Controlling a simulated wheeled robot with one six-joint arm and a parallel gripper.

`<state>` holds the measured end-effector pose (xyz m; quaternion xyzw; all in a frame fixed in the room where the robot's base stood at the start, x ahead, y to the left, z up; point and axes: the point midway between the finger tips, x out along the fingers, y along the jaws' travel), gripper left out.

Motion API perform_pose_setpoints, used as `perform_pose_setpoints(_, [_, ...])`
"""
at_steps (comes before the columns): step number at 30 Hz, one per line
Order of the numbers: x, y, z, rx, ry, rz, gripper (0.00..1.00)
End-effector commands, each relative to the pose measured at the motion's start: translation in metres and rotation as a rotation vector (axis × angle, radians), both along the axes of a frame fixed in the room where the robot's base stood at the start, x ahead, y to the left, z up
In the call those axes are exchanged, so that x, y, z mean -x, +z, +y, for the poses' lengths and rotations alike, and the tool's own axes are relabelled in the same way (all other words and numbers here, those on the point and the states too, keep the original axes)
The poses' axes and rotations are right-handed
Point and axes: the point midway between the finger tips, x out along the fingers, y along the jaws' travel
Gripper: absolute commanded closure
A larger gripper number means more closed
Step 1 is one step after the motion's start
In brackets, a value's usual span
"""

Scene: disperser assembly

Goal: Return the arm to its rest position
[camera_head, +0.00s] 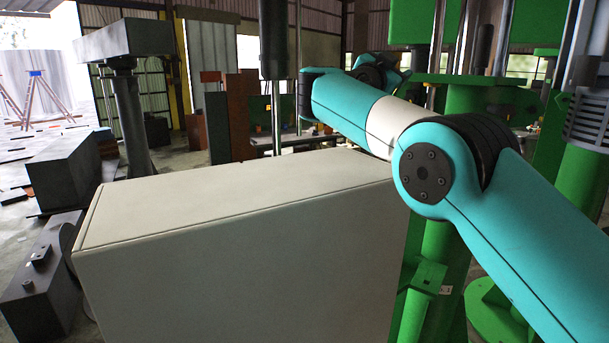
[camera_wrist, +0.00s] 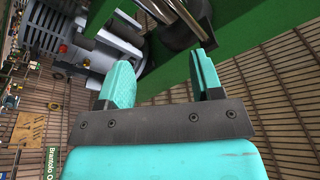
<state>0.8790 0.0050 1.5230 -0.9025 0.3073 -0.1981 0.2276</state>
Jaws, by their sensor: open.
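My gripper shows in the wrist view (camera_wrist: 165,85) with its two teal fingers spread apart. Nothing is between the fingers. Behind them are a green surface, a grey machine part and shiny metal rods. In the head view my teal and white arm reaches from the lower right up toward the middle, above and behind the pale box. The far end of the arm is small and partly hidden there, and I cannot make out the fingers.
A large pale box (camera_head: 240,260) fills the lower middle. Green machinery (camera_head: 455,200) with metal columns stands close behind and right of my arm. A dark vertical cylinder (camera_head: 273,40) hangs near the arm's far end. Dark grey blocks (camera_head: 65,172) stand at left.

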Motion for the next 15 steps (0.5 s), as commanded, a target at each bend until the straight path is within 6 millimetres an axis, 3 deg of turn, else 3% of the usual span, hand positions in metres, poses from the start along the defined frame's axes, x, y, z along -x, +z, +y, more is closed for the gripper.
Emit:
perform_pose_setpoints(10, [-0.014,-0.031,0.012,0.048,0.250,0.306,0.40])
perform_pose_setpoints(13, [-0.004,-0.056,0.018,0.074,0.371,0.461,0.40])
perform_pose_setpoints(15, [0.015,-0.081,0.022,0.095,0.477,0.597,0.40])
